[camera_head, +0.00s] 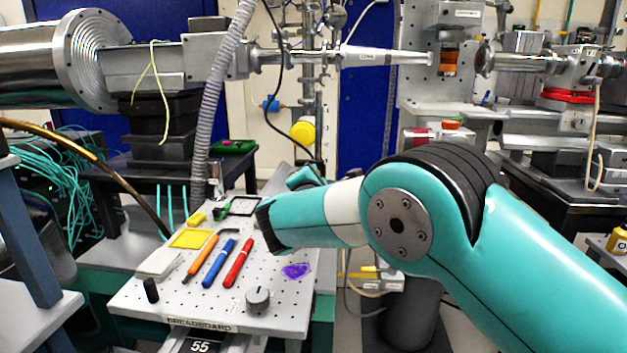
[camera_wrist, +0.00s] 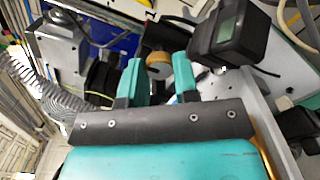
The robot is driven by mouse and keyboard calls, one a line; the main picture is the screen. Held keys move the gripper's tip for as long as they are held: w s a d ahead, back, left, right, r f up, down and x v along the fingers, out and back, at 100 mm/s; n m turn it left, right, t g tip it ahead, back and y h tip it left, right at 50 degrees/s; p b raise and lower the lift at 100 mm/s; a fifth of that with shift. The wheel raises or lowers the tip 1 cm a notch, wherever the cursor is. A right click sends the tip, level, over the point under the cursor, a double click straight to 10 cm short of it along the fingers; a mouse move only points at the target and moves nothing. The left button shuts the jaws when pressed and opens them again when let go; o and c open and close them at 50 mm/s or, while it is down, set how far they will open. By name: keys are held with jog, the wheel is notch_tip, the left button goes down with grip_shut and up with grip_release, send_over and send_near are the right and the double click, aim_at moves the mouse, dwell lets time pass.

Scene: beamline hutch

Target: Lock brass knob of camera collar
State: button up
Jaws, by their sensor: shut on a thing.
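In the wrist view, my gripper (camera_wrist: 158,82) has its two teal fingers on either side of a round brass knob (camera_wrist: 157,62), shut on it. The lower part of the knob sits between the fingertips. The collar around the knob is mostly hidden, and I cannot tell how far the knob is turned. A black box with a small display (camera_wrist: 228,38) is just right of the right finger; I cannot tell whether it is the camera. In the head view, my teal arm covers the fingers and the knob.
In the head view, a perforated breadboard (camera_head: 190,306) holds an orange tool (camera_head: 200,259), a blue tool (camera_head: 220,263), a red tool (camera_head: 238,262), a yellow square (camera_head: 190,239), a purple piece (camera_head: 295,271) and a grey dial (camera_head: 258,299). A ribbed hose (camera_head: 212,100) hangs behind.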

dwell(0.4)
jog(key=o, duration=0.6)
jog(key=shift+o, duration=0.2)
jog(key=s, duration=1)
jog(key=s+b, duration=0.1)
jog(key=s, duration=0.5)
jog(key=shift+s+a, duration=0.1)
jog(key=shift+a, duration=0.25)
jog(key=shift+s, duration=0.65)
jog(key=shift+d, duration=0.1)
